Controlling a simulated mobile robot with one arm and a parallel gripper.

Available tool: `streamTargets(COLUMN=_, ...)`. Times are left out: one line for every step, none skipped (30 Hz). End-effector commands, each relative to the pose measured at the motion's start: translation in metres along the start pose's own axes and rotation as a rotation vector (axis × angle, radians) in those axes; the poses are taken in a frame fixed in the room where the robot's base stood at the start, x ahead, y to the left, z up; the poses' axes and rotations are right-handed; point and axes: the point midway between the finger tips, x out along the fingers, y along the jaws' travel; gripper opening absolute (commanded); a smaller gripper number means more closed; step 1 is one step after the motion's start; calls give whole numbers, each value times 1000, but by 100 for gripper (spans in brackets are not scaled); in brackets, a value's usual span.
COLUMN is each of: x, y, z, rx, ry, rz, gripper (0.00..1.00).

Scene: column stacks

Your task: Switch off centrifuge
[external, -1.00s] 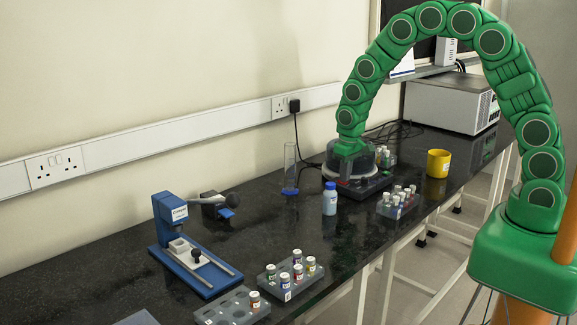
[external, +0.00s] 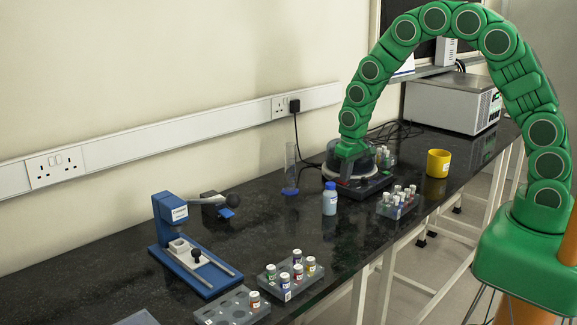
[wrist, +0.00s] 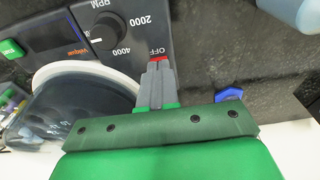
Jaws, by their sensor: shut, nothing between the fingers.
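The centrifuge (external: 370,190) stands on the dark bench near the wall, with a dark front panel and a round lid partly hidden by my arm. In the wrist view its panel (wrist: 60,15) shows a black RPM knob (wrist: 102,33), a green button (wrist: 12,48), and a red switch (wrist: 158,61) beside the word OFF. My gripper (wrist: 159,68) is shut and empty. Its grey fingertips are right at the red switch and cover part of it; I cannot tell whether they touch or press it. In the external view my gripper (external: 345,174) is over the panel's left end.
A blue-capped bottle (external: 330,199) and a clear cylinder (external: 291,170) stand close to the left of the centrifuge. A vial rack (external: 398,206) is in front to the right, and a yellow mug (external: 438,163) is beyond. A blue press (external: 185,245) is far left.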

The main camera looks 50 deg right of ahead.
Motion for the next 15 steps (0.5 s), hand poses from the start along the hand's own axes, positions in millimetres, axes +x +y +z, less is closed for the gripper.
streamTargets(x=10, y=1, z=-9, rx=1, ry=16, rz=-1, gripper=0)
streamTargets(x=11, y=1, z=-10, rx=1, ry=16, rz=-1, gripper=0)
streamTargets(x=12, y=1, z=-12, rx=1, ry=16, rz=-1, gripper=0)
streamTargets(x=14, y=1, z=-13, rx=1, ry=15, rz=-1, gripper=0)
streamTargets(x=15, y=1, z=-15, rx=1, ry=14, rz=-1, gripper=0)
streamTargets(x=16, y=1, z=-17, rx=1, ry=14, rz=-1, gripper=0)
streamTargets(x=17, y=1, z=-18, rx=1, ry=13, rz=-1, gripper=0)
streamTargets(x=18, y=1, z=-20, rx=1, ry=14, rz=-2, gripper=0)
streamTargets(x=18, y=1, z=-20, rx=1, ry=13, rz=-2, gripper=0)
streamTargets(x=18, y=2, z=-20, rx=1, ry=12, rz=-2, gripper=0)
streamTargets(x=17, y=2, z=-20, rx=1, ry=11, rz=-1, gripper=0)
streamTargets(x=16, y=2, z=-20, rx=1, ry=11, rz=-1, gripper=0)
streamTargets(x=14, y=2, z=-20, rx=1, ry=10, rz=-1, gripper=0)
streamTargets(x=12, y=2, z=-19, rx=1, ry=9, rz=-1, gripper=0)
streamTargets(x=8, y=2, z=-18, rx=1, ry=9, rz=-1, gripper=0)
